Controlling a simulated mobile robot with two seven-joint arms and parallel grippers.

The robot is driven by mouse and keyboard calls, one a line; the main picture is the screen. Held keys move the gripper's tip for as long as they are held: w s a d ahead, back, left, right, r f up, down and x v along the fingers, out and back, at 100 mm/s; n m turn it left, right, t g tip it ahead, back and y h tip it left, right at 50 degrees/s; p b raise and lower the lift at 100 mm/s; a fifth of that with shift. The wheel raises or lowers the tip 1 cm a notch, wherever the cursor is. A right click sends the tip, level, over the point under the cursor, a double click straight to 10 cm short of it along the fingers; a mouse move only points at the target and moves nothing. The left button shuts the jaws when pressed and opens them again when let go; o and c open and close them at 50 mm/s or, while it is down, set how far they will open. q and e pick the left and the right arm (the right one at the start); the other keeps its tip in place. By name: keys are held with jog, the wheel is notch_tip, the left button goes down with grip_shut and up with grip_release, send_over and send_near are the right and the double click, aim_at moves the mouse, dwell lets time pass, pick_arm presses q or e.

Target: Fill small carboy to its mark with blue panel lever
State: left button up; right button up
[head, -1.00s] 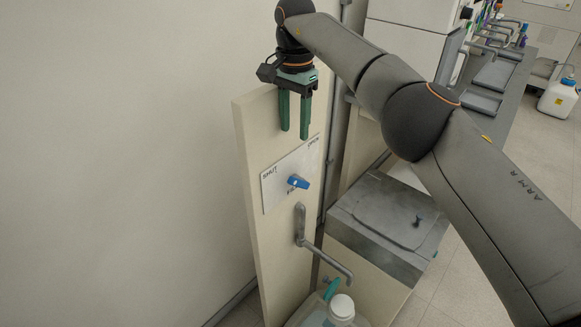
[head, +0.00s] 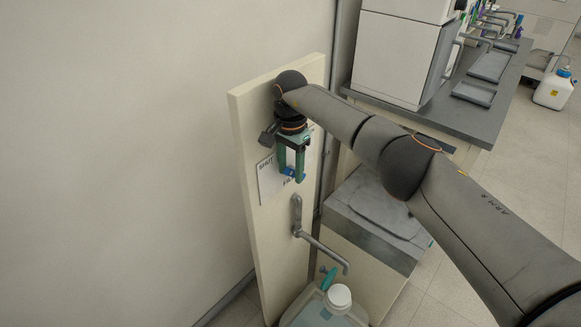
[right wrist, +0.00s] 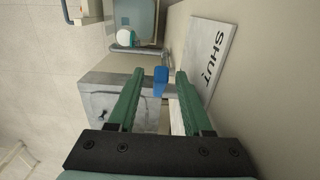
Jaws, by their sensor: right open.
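My right gripper (head: 293,177) is open, fingers pointing down, at the lever. In the right wrist view the lever (right wrist: 160,76) shows between the two green fingertips, with space on both sides. The fingers partly hide it in the head view, so its exact angle is unclear. A grey spout (head: 322,252) sticks out below the plate. The translucent, white-capped carboy (head: 355,316) stands under it, cut off by the frame; its mark and level cannot be read.
A grey-topped box (head: 370,225) stands right of the panel, under my right arm. A bench (head: 450,115) with a white cabinet is behind. Another white container (head: 553,90) stands on the floor at the far right. Open wall lies left of the panel.

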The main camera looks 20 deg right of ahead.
jog(key=shift+f, duration=0.1)
grip_shut()
dwell(0.4)
dwell(1.0)
